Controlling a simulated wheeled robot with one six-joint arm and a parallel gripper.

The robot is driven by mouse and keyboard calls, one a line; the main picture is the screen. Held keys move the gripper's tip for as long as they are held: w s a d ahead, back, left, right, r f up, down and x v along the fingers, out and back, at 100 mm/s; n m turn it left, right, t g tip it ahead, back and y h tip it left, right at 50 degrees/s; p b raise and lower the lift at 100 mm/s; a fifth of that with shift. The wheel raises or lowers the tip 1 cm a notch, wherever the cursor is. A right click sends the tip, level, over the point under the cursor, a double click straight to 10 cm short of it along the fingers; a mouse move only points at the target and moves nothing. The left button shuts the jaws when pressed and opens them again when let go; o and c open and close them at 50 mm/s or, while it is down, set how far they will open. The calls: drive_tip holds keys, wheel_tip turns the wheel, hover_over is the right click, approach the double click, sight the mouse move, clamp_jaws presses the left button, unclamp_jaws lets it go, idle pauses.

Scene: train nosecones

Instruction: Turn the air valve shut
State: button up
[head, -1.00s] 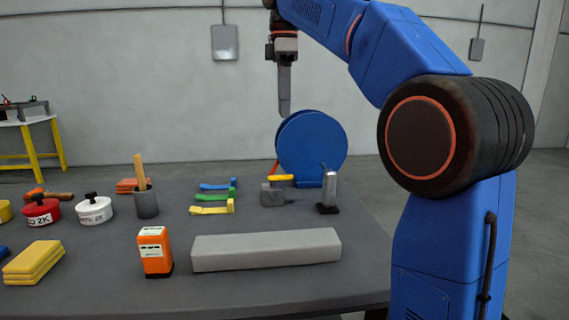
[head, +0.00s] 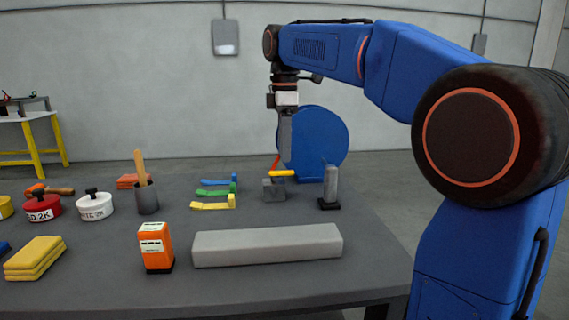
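The air valve is a grey block (head: 274,190) with a yellow lever (head: 282,173) on top, at the back right of the table. The lever points to the right in the head view. My gripper (head: 286,160) points straight down just above the lever, in front of the blue hose reel (head: 322,140). The fingers are seen edge-on as one grey shape, so I cannot tell whether they are open. I also cannot tell whether the fingertips touch the lever.
A grey cylinder on a black base (head: 330,187) stands close right of the valve. Blue, green and yellow clamps (head: 212,202) lie to its left. A long grey block (head: 267,245) and an orange box (head: 155,248) are in front. The table's right edge (head: 385,232) is near.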

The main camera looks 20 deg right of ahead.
sight(285, 171)
drive_tip(key=shift+f, duration=2.2)
clamp_jaws()
